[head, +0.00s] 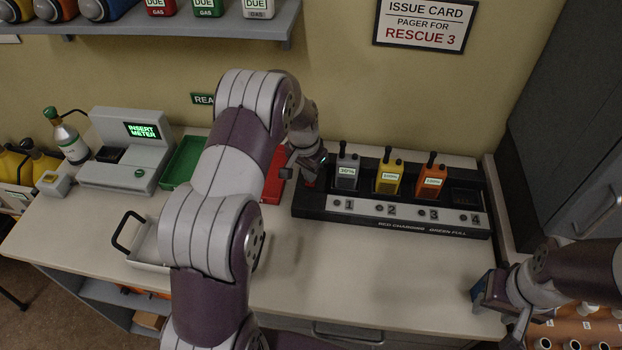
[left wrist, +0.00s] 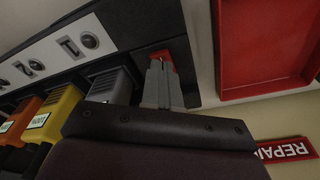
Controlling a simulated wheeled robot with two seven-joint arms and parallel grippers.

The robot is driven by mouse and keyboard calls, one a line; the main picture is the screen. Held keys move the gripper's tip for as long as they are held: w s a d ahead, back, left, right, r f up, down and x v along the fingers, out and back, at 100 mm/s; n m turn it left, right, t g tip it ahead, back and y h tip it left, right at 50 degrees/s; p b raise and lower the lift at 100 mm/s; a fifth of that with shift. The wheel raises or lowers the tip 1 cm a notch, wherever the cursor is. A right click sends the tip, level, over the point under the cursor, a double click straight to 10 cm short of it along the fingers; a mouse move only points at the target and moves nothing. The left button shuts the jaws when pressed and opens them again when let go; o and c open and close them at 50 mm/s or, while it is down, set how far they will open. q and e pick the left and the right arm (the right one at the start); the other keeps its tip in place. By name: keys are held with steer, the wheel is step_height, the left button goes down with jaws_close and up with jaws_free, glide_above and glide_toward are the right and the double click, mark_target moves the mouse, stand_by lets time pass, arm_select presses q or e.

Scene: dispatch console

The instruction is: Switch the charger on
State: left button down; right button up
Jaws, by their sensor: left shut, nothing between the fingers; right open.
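The charger (head: 390,208) is a long black unit on the counter with a pale strip numbered 1 to 4. A grey, a yellow and an orange pager stand in slots 1 to 3; slot 4 is empty. The round lamps beside the numbers look dark. A red switch (left wrist: 163,54) shows at the charger's end beside slot 1 in the left wrist view. My left gripper (head: 307,176) is shut and empty, its fingertips (left wrist: 160,66) at the switch and partly covering it; contact is unclear. My right gripper (head: 484,290) is open at the counter's right front edge.
A red tray (head: 274,178) lies left of the charger, partly behind my left arm. A green tray (head: 183,162), a meter station (head: 125,160) and a white handled tray (head: 146,248) are further left. A grey cabinet (head: 555,120) stands at right. The counter's front middle is clear.

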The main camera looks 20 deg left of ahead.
arm_select(q)
steer(key=shift+f+b, duration=0.5)
steer(key=shift+f, duration=0.3)
steer(key=shift+r, duration=0.1)
step_height(320, 180, up, 7)
steer(key=p, duration=0.5)
stand_by(0.6)
